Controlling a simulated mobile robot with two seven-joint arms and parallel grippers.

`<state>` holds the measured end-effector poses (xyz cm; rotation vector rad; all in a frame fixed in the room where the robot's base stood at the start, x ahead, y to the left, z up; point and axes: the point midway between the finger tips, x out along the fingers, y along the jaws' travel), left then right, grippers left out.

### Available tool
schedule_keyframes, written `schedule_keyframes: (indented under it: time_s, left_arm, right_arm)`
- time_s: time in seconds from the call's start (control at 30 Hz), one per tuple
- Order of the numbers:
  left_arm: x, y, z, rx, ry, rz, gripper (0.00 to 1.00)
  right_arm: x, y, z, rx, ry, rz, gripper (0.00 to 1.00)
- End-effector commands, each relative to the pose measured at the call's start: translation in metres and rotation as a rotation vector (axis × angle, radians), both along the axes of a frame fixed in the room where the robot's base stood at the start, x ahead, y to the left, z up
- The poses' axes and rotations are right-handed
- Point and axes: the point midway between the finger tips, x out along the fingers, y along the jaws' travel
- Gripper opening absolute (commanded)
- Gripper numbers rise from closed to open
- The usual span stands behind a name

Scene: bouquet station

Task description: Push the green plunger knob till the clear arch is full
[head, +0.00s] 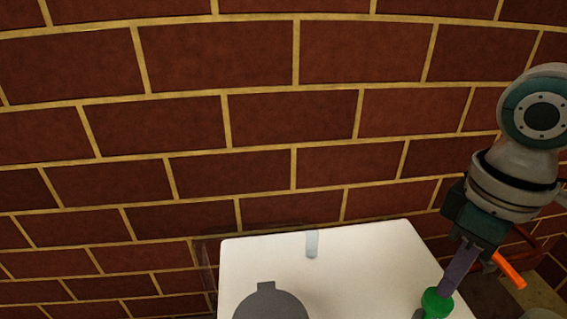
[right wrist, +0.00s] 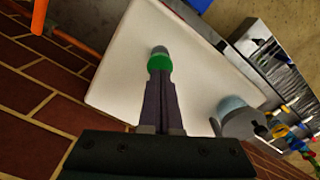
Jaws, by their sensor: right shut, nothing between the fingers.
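The green plunger knob (head: 437,303) is at the lower right of the head view, at the right side of a white top. My right gripper (head: 445,287) is shut with nothing between its fingers, its tips at the knob; whether they touch cannot be told. In the right wrist view the green knob (right wrist: 159,63) shows just beyond the fingertips (right wrist: 161,80), with a grey part past it. A pale translucent strip (head: 312,245) is at the white top's far edge; I cannot tell if it belongs to the clear arch. My left gripper is not in view.
The white top (head: 370,265) is mostly bare in the head view. A dark grey rounded thing (head: 270,303) stands at its near left. A brick wall (head: 290,110) rises behind. An orange bar (head: 509,270) is beside my right gripper. Coloured pieces (right wrist: 285,130) show in the right wrist view.

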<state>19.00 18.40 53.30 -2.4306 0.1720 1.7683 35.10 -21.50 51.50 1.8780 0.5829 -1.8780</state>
Motion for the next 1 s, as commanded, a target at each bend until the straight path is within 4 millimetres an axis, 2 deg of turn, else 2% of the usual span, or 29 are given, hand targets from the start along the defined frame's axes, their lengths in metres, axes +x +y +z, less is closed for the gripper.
schedule_keyframes:
  time_s: [0.43, 1.0]
  left_arm:
    - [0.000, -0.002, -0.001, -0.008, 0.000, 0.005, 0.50]
    - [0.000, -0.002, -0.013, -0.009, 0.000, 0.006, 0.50]
  right_arm:
    - [0.000, 0.000, -0.001, 0.000, 0.000, 0.000, 0.00]
    - [0.000, 0.000, -0.024, 0.000, 0.000, -0.001, 0.00]
